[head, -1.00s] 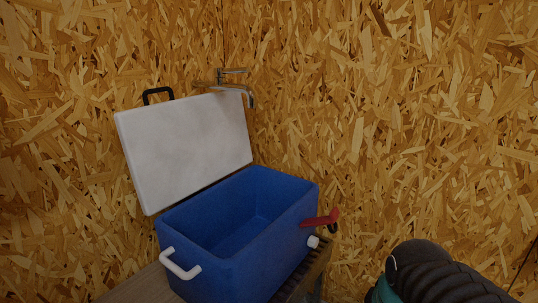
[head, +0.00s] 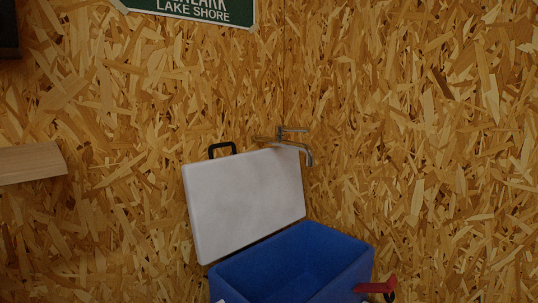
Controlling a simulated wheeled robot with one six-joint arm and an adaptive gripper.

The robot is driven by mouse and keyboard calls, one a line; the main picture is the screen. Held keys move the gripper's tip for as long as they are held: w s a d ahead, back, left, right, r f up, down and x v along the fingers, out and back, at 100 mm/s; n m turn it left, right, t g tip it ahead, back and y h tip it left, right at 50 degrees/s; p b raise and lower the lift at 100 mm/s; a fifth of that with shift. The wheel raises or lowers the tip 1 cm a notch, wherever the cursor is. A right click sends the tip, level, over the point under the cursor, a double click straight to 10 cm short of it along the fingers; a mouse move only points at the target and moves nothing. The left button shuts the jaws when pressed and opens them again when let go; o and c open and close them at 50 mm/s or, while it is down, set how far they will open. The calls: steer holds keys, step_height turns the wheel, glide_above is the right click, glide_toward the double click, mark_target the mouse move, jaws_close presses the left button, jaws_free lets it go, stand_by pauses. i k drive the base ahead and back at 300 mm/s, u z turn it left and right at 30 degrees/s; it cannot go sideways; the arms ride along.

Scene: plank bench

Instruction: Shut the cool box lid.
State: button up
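The cool box (head: 344,262) is blue and stands at the bottom of the head view, its lower part cut off by the frame edge. Its white lid (head: 247,203) is open, standing up and leaning back on the hinge side. A black handle (head: 222,147) sits on the lid's top edge. The inside of the box shows and looks empty. My gripper is not in view.
A metal tap (head: 295,146) sticks out from the chipboard wall (head: 430,120), close to the lid's top right corner. A red-handled part (head: 378,286) is at the box's right side. A wooden shelf (head: 30,163) is at the left, and a green sign (head: 195,8) is above.

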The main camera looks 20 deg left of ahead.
mark_target(234, 201)
steer(key=z, duration=0.1)
steer(key=k, duration=0.1)
steer(key=u, duration=1.15)
